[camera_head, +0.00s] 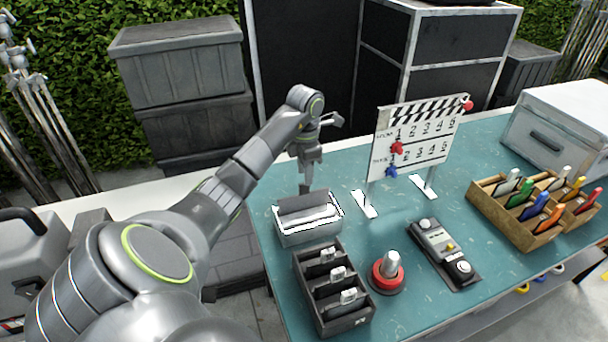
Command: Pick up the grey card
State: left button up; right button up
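A light grey box (307,236) stands at the left end of the teal table. A flat grey panel (310,201), which looks like the grey card, shows at its top and back. My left gripper (305,188) points down just behind and above this panel. Its fingertips are small here and seen almost edge-on, so I cannot tell whether they are apart, or whether they touch the panel. My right gripper is not in view.
A clapperboard (417,137) stands behind the middle of the table (400,215). In front are a dark compartment tray (335,322), a red-based knob (387,275) and a dark control box (443,252). A wooden rack (500,215) of coloured markers and a grey case (550,130) are right.

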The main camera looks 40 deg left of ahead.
aim_at(304, 186)
pick_arm(q)
jog(key=f+b, duration=0.2)
jog(key=f, duration=0.1)
jog(key=shift+s+d+f+b, duration=0.2)
jog(key=shift+s+f+b, duration=0.1)
jog(key=shift+s, duration=0.1)
jog(key=shift+f+b, duration=0.7)
jog(key=shift+b, duration=0.05)
jog(key=shift+r, duration=0.1)
jog(key=c, duration=0.6)
grip_shut()
